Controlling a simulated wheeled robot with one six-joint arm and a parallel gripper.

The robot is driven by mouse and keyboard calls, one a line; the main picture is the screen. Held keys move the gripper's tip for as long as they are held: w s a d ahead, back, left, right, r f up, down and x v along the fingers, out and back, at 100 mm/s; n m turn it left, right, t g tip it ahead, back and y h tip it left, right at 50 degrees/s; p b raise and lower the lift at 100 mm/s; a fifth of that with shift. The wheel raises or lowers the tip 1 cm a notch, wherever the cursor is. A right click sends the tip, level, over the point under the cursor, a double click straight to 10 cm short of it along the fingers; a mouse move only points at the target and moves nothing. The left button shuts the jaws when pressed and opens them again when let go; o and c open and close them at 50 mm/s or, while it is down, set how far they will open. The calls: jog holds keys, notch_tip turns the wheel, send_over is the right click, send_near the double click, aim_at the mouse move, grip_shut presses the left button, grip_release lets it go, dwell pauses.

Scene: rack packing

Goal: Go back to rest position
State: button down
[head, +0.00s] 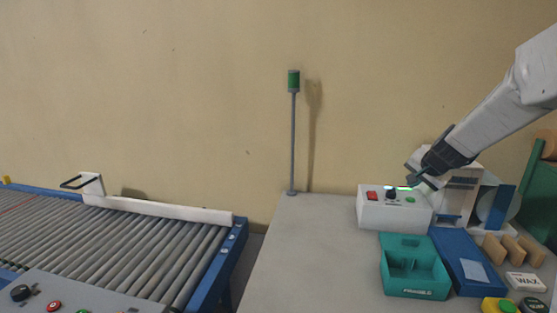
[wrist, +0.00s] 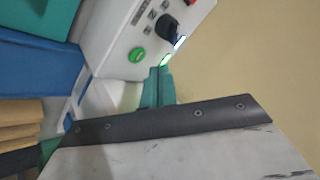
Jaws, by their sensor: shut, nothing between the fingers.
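My gripper (head: 416,180) reaches in from the upper right in the head view, just above the white control box (head: 381,211). In the wrist view my gripper (wrist: 160,72) has its teal fingers together and nothing between them. The fingertips are close to the lit strip on the box face; I cannot tell whether they touch it. The box (wrist: 125,43) carries a dark knob (wrist: 172,28), a green button (wrist: 137,55) and a red switch (head: 372,195).
A teal tray (head: 415,293), a blue block (head: 452,245), wooden pieces (head: 515,250) and a WAX block (head: 526,283) crowd the table's right. A signal pole (head: 293,140) with a green top stands at the back. A roller conveyor (head: 120,245) fills the left. The table's left part is clear.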

jog(key=s+a+r+n+g, duration=0.1)
jog(key=s+a, duration=0.5)
jog(key=s, duration=0.8)
jog(key=s+a+r+n+g, duration=0.1)
jog(key=s+a+n+g, duration=0.2)
jog(key=s, duration=1.1)
jog(key=s+a+r+n+g, duration=0.2)
jog(key=s+a+n, duration=0.4)
jog(key=s+a, duration=0.5)
jog(key=shift+s+g+y, duration=0.4)
jog(key=shift+s+g, duration=0.1)
jog(key=shift+s, duration=1.4)
